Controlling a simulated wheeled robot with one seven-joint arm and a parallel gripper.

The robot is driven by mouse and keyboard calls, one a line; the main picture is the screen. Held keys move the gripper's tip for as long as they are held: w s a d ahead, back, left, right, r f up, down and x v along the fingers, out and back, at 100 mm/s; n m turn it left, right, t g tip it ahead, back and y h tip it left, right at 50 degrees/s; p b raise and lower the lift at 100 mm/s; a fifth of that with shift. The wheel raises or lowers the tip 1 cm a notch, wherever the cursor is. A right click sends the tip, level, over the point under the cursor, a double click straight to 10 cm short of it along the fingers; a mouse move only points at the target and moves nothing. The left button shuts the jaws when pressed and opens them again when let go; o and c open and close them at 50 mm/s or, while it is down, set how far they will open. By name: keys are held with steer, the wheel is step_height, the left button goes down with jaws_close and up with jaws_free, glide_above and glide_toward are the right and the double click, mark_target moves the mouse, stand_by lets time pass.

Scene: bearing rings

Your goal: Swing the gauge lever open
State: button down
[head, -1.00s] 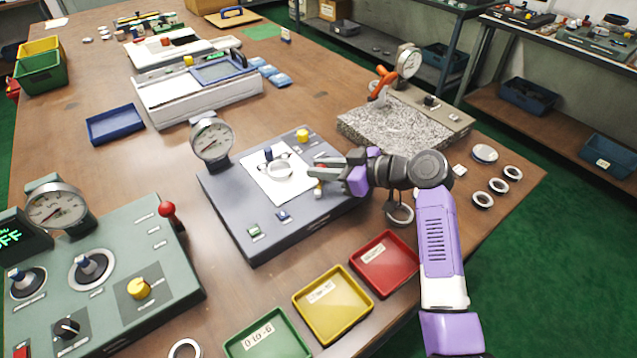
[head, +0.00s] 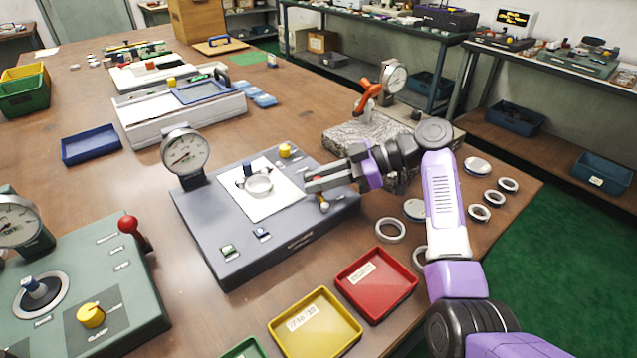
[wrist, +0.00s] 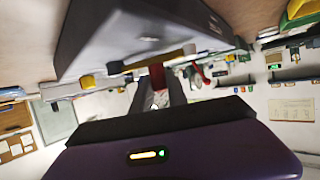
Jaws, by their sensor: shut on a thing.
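The gauge station (head: 215,225) is a blue-grey box in the middle of the head view, with a round dial (head: 185,150) at its back left. A metal ring (head: 259,184) lies on its white plate (head: 285,203). My gripper (head: 310,186) is at the station's right side, to the right of the ring. In the wrist view its fingers are shut on the red lever handle (wrist: 157,75), beside a pale bar (wrist: 150,60) under the station's edge.
A yellow knob (head: 285,150) stands at the station's back right. A granite block with another dial (head: 395,76) is behind my arm. Red (head: 376,281) and yellow (head: 318,325) trays lie in front. Loose rings (head: 390,230) lie right of the station. A green-grey panel (head: 90,285) is at left.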

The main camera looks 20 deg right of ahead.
steer(key=shift+f, duration=0.1)
steer(key=c, duration=1.3)
jaws_free()
steer(key=shift+d, duration=0.1)
steer(key=v, duration=0.7)
steer(key=shift+s+d+r, duration=0.1)
steer(key=shift+d+r, duration=0.1)
steer(key=shift+d, duration=0.05)
steer(key=shift+s, duration=0.1)
